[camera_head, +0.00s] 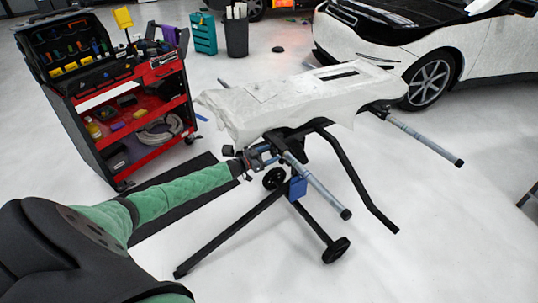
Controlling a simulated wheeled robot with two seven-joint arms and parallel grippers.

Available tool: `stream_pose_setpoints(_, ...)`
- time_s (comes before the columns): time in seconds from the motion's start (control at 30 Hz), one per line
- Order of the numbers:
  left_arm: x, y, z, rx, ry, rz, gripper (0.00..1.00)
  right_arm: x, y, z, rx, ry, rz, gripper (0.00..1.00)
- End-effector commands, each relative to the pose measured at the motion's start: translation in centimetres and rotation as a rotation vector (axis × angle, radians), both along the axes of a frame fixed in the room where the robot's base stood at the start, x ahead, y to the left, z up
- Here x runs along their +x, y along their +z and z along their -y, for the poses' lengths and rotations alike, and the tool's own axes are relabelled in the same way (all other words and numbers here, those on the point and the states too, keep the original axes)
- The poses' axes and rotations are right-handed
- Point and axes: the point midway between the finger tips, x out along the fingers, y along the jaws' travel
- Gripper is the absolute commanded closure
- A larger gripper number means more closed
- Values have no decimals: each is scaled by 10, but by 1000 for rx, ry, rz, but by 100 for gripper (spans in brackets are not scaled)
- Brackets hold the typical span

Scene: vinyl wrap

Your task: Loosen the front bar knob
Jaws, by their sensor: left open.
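A wheeled work stand carries a white covered panel (300,97). Its front bar (320,188) is a grey tube with a dark end cap, sticking out toward the lower right. My left arm comes in from the left in a green sleeve. My left gripper (262,156) is open at the inner end of the front bar, just under the panel's edge. The front bar knob cannot be made out clearly; the gripper and dark stand parts crowd that spot. Whether the fingers touch anything there is too small to tell. My right gripper is not in view.
A second grey bar (425,138) sticks out at the right of the stand. Black legs with wheels (336,250) spread over the floor. A red and black tool cart (125,105) stands at left, a white car (450,50) behind right. The floor at lower right is clear.

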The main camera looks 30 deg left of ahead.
Motion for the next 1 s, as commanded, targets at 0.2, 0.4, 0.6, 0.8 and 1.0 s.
stream_pose_setpoints(0.2, -7, -1, -3, 0, -1, -1, 35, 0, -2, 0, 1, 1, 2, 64)
stream_pose_setpoints(0.4, -28, -3, -13, 1, -1, -2, 35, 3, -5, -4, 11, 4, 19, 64)
stream_pose_setpoints(0.6, -52, -2, -24, 1, -1, -2, 35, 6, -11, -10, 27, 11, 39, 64)
stream_pose_setpoints(0.8, -67, -2, -30, 0, 0, -1, 35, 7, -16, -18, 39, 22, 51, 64)
stream_pose_setpoints(1.0, -71, 0, -33, -1, 1, 0, 35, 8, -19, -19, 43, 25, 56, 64)
